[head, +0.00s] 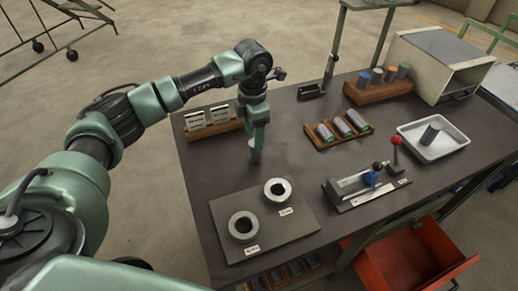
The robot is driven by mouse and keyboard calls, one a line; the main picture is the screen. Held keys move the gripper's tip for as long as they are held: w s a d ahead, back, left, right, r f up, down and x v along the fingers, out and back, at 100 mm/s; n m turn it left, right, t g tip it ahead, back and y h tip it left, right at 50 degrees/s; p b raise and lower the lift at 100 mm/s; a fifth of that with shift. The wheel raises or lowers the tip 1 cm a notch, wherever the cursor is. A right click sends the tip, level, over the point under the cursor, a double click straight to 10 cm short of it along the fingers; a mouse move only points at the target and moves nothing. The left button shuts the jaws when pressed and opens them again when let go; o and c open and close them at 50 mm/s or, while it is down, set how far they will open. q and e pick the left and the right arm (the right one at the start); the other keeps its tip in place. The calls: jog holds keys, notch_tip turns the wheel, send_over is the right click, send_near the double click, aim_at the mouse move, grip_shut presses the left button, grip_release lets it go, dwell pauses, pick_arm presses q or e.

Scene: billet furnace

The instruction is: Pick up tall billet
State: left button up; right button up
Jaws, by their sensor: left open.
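A grey upright cylinder, which looks like the tall billet (254,154), stands on the dark bench top left of the middle. My left gripper (258,138) points straight down over it, and its green fingers reach to the billet's upper part. The left gripper is open. The fingers hide part of the billet's top, and I cannot tell whether they touch it. My right gripper is not in view.
A plate (300,232) with two metal rings lies nearer. A lever fixture (350,188), a white tray (456,147) with a dark cylinder, and a wooden rack (330,143) of billets stand right. A card holder (213,131) is close left. A red drawer (395,275) hangs open below.

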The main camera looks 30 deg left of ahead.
pick_arm(q)
notch_tip(320, 180, down, 3)
jog(key=shift+f+p, duration=0.1)
jog(key=shift+p, duration=0.8)
jog(key=shift+w+f+p, duration=0.2)
jog(key=shift+f+p, duration=0.1)
jog(key=shift+f, duration=1.3)
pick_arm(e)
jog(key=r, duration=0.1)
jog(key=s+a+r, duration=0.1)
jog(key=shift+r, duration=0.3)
pick_arm(q)
jog(key=shift+c, duration=0.5)
grip_shut()
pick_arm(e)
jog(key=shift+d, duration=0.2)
